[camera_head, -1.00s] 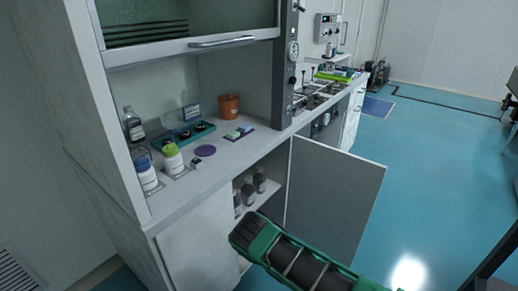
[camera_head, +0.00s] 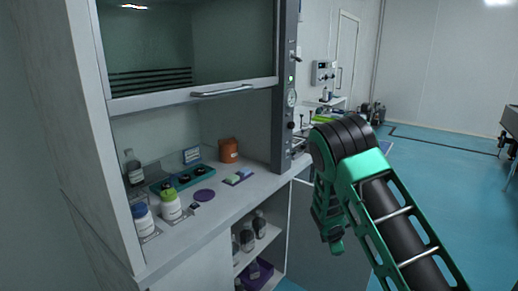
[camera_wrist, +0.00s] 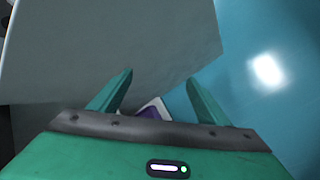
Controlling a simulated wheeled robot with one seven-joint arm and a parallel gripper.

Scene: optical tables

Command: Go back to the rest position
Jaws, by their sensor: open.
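My gripper (camera_wrist: 160,78) is open, its two green fingers spread apart with nothing held between them. In the wrist view it faces a broad pale panel (camera_wrist: 110,40), which looks like the open cabinet door, and blue floor (camera_wrist: 255,110). A small white and purple thing (camera_wrist: 152,112) shows beyond the gap between the fingers, partly hidden by the gripper body. In the head view my green and black arm is raised and bent at the right, its far part hanging down in front of the open cabinet door (camera_head: 305,250). The fingertips are not clear there.
The fume hood worktop (camera_head: 215,212) holds bottles (camera_head: 171,206), a teal tray (camera_head: 180,180), an orange-brown pot (camera_head: 228,150) and a purple disc (camera_head: 204,195). Dark bottles (camera_head: 247,238) and a purple item (camera_head: 258,274) stand in the open cabinet. Free blue floor (camera_head: 440,195) lies right.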

